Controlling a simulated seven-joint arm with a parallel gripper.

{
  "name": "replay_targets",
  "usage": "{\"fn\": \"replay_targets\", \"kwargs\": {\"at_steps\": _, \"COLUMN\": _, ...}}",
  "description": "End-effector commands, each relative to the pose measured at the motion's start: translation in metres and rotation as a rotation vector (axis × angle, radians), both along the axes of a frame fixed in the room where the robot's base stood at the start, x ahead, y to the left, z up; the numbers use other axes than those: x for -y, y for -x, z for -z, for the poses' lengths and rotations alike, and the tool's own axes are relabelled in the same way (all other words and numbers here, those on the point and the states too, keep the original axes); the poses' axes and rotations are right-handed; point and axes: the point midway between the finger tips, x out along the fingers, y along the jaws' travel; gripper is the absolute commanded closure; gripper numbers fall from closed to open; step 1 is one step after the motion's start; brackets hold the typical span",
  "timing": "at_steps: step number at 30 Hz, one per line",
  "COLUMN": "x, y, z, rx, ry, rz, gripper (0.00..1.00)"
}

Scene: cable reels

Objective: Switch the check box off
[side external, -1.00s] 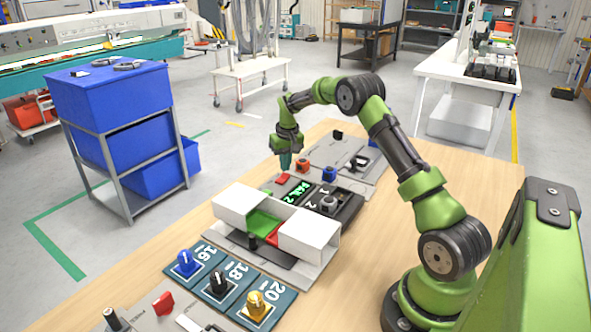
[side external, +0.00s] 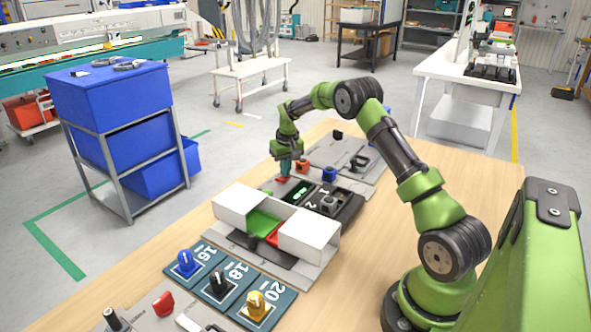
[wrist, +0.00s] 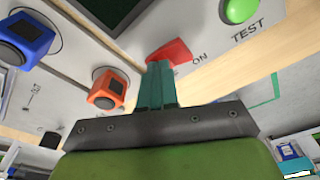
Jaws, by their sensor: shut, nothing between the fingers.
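The check box (side external: 345,213) is a dark panel with a lit green display (side external: 299,193) and a grey knob (side external: 329,203). A red switch (side external: 282,180) sits on the grey plate just beyond it. In the wrist view the red switch (wrist: 172,52) lies beside the printed word ON, with a green TEST button (wrist: 240,10) at upper right. My gripper (side external: 284,176) is shut and empty, pointing down at the red switch. In the wrist view its teal fingertips (wrist: 160,66) meet the switch's near edge and cover part of it. I cannot tell whether they press it.
An orange block-shaped control (side external: 303,167) and a blue one (side external: 329,174) stand close to my gripper. White covers (side external: 309,235) stand in front of the check box. Blue, black and yellow knobs (side external: 258,304) are nearer the camera. The right of the wooden table (side external: 400,215) is clear.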

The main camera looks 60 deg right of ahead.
Motion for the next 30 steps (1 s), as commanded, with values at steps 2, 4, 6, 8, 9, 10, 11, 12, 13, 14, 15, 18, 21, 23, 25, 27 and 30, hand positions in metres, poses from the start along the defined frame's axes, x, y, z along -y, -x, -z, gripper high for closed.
{"fn": "replay_targets", "kwargs": {"at_steps": 2, "x": 0.0, "y": 0.0, "z": -0.002, "rx": 0.001, "ry": 0.001, "rz": 0.0, "gripper": 1.0}}
{"fn": "replay_targets", "kwargs": {"at_steps": 4, "x": 0.0, "y": -0.001, "z": -0.009, "rx": 0.003, "ry": 0.002, "rz": -0.001, "gripper": 1.0}}
{"fn": "replay_targets", "kwargs": {"at_steps": 6, "x": 0.0, "y": -0.001, "z": -0.019, "rx": 0.003, "ry": 0.002, "rz": -0.001, "gripper": 1.0}}
{"fn": "replay_targets", "kwargs": {"at_steps": 8, "x": 0.0, "y": -0.001, "z": -0.029, "rx": 0.005, "ry": 0.003, "rz": -0.001, "gripper": 1.0}}
{"fn": "replay_targets", "kwargs": {"at_steps": 9, "x": 0.0, "y": -0.001, "z": -0.035, "rx": 0.004, "ry": 0.003, "rz": 0.0, "gripper": 1.0}}
{"fn": "replay_targets", "kwargs": {"at_steps": 10, "x": 0.0, "y": -0.001, "z": -0.039, "rx": 0.004, "ry": 0.003, "rz": -0.001, "gripper": 1.0}}
{"fn": "replay_targets", "kwargs": {"at_steps": 11, "x": 0.0, "y": -0.001, "z": -0.043, "rx": 0.003, "ry": 0.003, "rz": -0.001, "gripper": 1.0}}
{"fn": "replay_targets", "kwargs": {"at_steps": 12, "x": 0.0, "y": -0.001, "z": -0.05, "rx": 0.004, "ry": 0.004, "rz": -0.002, "gripper": 1.0}}
{"fn": "replay_targets", "kwargs": {"at_steps": 13, "x": 0.0, "y": -0.001, "z": -0.054, "rx": 0.004, "ry": 0.003, "rz": -0.001, "gripper": 1.0}}
{"fn": "replay_targets", "kwargs": {"at_steps": 14, "x": 0.0, "y": -0.001, "z": -0.058, "rx": 0.004, "ry": 0.003, "rz": -0.002, "gripper": 1.0}}
{"fn": "replay_targets", "kwargs": {"at_steps": 15, "x": 0.0, "y": -0.001, "z": -0.062, "rx": 0.003, "ry": 0.002, "rz": -0.001, "gripper": 1.0}}
{"fn": "replay_targets", "kwargs": {"at_steps": 18, "x": 0.0, "y": -0.001, "z": -0.069, "rx": 0.002, "ry": 0.001, "rz": -0.001, "gripper": 1.0}}
{"fn": "replay_targets", "kwargs": {"at_steps": 21, "x": 0.0, "y": 0.0, "z": -0.072, "rx": 0.001, "ry": 0.0, "rz": -0.001, "gripper": 1.0}}
{"fn": "replay_targets", "kwargs": {"at_steps": 23, "x": 0.0, "y": 0.0, "z": -0.072, "rx": 0.001, "ry": 0.001, "rz": -0.001, "gripper": 1.0}}
{"fn": "replay_targets", "kwargs": {"at_steps": 25, "x": 0.0, "y": 0.0, "z": -0.071, "rx": 0.001, "ry": 0.001, "rz": -0.001, "gripper": 1.0}}
{"fn": "replay_targets", "kwargs": {"at_steps": 27, "x": 0.0, "y": 0.0, "z": -0.071, "rx": 0.001, "ry": 0.001, "rz": -0.001, "gripper": 1.0}}
{"fn": "replay_targets", "kwargs": {"at_steps": 30, "x": 0.0, "y": 0.0, "z": -0.071, "rx": 0.001, "ry": 0.001, "rz": -0.001, "gripper": 1.0}}
